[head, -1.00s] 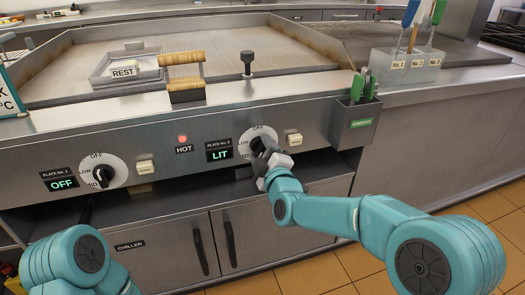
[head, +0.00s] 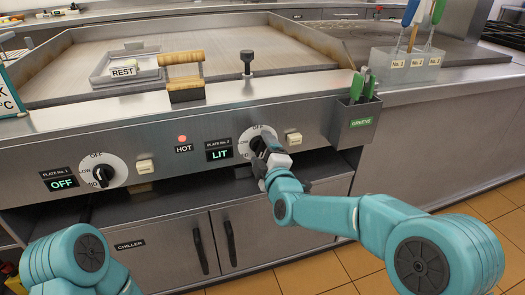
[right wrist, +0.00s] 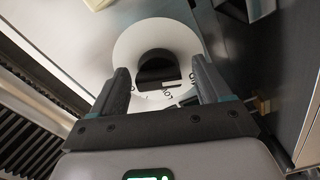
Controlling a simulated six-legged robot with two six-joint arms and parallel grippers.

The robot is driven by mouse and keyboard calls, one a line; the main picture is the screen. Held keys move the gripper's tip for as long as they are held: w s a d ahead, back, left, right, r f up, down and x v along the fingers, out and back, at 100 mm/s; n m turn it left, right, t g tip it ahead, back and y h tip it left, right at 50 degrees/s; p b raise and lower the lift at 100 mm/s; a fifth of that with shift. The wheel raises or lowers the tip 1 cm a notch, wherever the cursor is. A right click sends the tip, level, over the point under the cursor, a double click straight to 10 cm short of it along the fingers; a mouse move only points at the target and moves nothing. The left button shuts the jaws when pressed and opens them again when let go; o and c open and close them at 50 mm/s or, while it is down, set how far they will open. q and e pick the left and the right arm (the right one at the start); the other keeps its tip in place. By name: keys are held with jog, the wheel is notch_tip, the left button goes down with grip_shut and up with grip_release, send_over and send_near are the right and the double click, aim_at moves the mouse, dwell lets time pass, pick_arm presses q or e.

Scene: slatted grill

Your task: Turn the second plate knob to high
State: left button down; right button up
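The second plate knob (head: 257,144) is a dark knob on a white dial marked OFF at the top, beside a PLATE No. 2 display (head: 219,150) reading LIT. My right gripper (head: 264,153) is at this dial and hides its lower right part. In the right wrist view the black knob (right wrist: 155,66) lies between the tips of my open fingers (right wrist: 162,82), with a gap seen on each side. Whether either finger touches it I cannot tell. My left arm shows at the lower left, but its gripper is out of view.
The first plate knob (head: 103,175) is at left, its display (head: 62,183) reading OFF. A red HOT lamp (head: 182,139) is lit. A GREENS holder (head: 357,122) juts from the panel at right. Chiller doors (head: 250,232) are below.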

jog(key=shift+r, duration=0.15)
jog(key=p+v, duration=0.1)
jog(key=v, duration=1.5)
jog(key=shift+s, duration=0.2)
